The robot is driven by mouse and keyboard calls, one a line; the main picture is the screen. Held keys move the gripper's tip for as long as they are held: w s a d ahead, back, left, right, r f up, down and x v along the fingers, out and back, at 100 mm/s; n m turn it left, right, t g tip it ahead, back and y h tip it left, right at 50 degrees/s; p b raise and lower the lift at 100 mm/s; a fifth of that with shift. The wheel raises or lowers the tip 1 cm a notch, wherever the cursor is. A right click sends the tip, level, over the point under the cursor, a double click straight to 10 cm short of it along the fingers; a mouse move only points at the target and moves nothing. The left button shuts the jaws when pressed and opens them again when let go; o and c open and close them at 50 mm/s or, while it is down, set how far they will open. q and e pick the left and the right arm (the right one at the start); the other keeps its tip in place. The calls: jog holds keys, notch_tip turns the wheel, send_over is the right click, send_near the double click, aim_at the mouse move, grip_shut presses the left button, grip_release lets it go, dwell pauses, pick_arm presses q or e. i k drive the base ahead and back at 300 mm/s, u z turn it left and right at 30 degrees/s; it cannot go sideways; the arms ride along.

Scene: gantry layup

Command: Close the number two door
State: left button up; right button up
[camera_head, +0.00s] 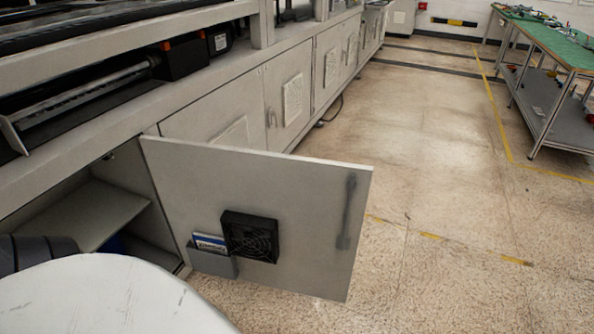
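A grey cabinet door (295,205) stands wide open, swung out from the long machine base over the floor. Its inner face shows, with a black fan (250,237), a small pocket holding a blue-and-white booklet (210,243), and a dark handle or latch (347,212) near its free edge. No number is readable on it. The open compartment (95,215) with a shelf is left of the door. Neither gripper is in view.
Closed cabinet doors (287,98) run along the machine base beyond the open one. A green-topped workbench (550,40) stands at the far right. The speckled floor (440,180) between them is clear, with yellow line markings.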

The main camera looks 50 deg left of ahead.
aim_at(205, 188)
jog(key=i, duration=4.6)
jog(key=u, duration=4.85)
jog(key=i, duration=0.95)
jog(key=z, duration=0.1)
jog(key=k, duration=0.45)
jog(key=u, duration=0.35)
jog(key=i, duration=0.45)
jog(key=u, duration=0.35)
